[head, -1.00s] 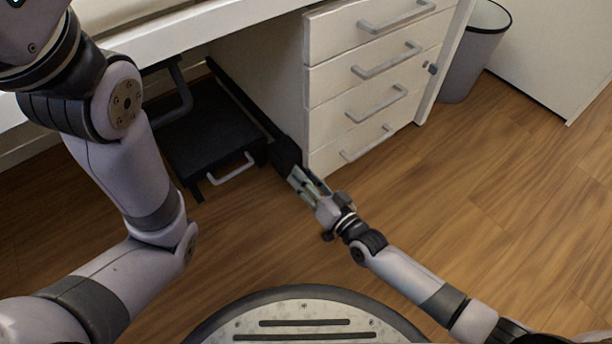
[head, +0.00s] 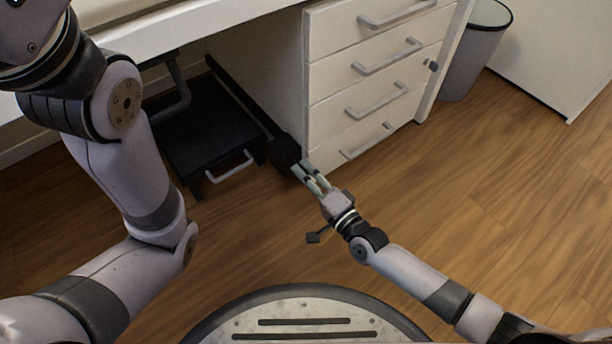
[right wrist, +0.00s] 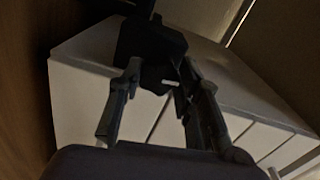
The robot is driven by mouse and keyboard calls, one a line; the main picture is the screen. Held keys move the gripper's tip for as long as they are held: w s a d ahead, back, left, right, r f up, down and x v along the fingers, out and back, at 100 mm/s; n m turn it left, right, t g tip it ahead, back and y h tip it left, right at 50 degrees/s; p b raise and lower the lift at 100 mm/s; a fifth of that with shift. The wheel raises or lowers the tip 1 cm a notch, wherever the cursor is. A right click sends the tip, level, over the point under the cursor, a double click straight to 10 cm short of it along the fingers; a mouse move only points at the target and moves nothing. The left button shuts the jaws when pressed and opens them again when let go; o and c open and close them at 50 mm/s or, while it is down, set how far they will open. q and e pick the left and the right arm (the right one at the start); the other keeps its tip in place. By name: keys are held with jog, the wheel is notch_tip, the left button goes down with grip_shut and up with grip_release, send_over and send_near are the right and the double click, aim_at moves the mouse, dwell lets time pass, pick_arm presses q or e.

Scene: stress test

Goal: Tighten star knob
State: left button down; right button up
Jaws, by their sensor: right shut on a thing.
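The star knob (head: 285,151) is a black lobed piece at the near end of a dark bar (head: 240,98) under the desk, beside the drawer unit's front corner. It also shows as a dark shape in the right wrist view (right wrist: 150,42). My right gripper (head: 300,167) reaches it from the lower right. In the right wrist view, its two fingers (right wrist: 160,70) are spread around the near part of the knob and shut on it. The contact itself is dark and hard to make out.
A white drawer unit (head: 335,75) with several grey handles stands close to the knob's right. A black box-like unit (head: 205,130) with a light handle lies to its left. The white desk top (head: 200,28) overhangs behind. A grey bin (head: 475,50) stands back right. Wood floor is free at right.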

jog(key=shift+s+a+m, duration=0.1)
jog(key=shift+m, duration=0.5)
jog(key=o, duration=1.2)
jog(key=v, duration=1.2)
